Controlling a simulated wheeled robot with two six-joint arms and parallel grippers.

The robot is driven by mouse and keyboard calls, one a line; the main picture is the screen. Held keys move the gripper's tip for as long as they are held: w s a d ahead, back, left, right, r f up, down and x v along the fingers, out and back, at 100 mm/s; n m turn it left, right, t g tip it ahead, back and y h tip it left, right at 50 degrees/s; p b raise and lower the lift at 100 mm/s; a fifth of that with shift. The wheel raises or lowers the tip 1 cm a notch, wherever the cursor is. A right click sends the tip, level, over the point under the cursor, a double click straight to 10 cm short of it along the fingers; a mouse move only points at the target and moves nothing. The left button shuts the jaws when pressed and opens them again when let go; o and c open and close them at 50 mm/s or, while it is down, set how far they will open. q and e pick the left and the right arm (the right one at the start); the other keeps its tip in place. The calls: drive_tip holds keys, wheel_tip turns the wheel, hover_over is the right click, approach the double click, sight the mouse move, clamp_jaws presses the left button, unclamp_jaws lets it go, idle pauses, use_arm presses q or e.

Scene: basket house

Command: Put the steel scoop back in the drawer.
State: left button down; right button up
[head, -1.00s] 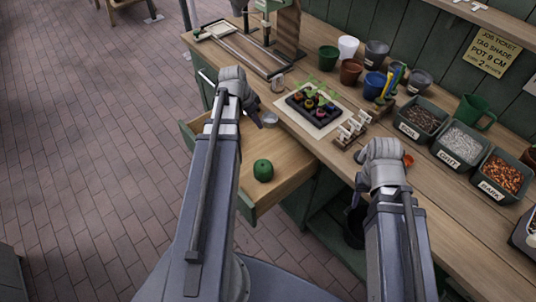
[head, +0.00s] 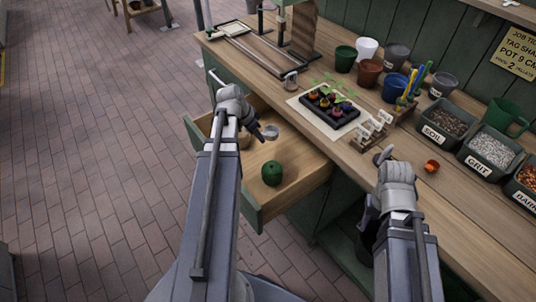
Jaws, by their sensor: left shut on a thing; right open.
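The drawer (head: 300,152) is pulled out from under the bench. My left gripper (head: 264,136) is over its inner part, shut on the steel scoop (head: 272,132). Only a small round silvery part of the scoop shows past the fingers; the rest is hidden. I cannot tell whether the scoop touches the drawer floor. My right gripper (head: 378,177) is open over the bench's front edge, with its fingers partly hidden by its own hand.
A green ball (head: 272,173) lies in the drawer near the scoop.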

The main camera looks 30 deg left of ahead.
use_arm(q)
wheel_tip(320, 180, down, 8)
drive_tip(key=b, duration=0.6)
drive_tip(key=shift+f+b, duration=0.1)
drive_tip(key=shift+b, duration=0.3)
drive_tip(key=shift+w, duration=0.1)
drive_tip(key=shift+w+d, duration=0.1)
drive_tip(key=shift+w, duration=0.2)
drive_tip(key=w, duration=0.1)
drive_tip(key=w+d, duration=0.1)
drive_tip(key=w, duration=0.1)
drive_tip(key=shift+w+d+f+b, duration=0.1)
drive_tip(key=shift+d+f+b, duration=0.1)
drive_tip(key=shift+f+b, duration=0.4)
drive_tip(key=shift+f, duration=0.05)
drive_tip(key=shift+r, duration=0.15)
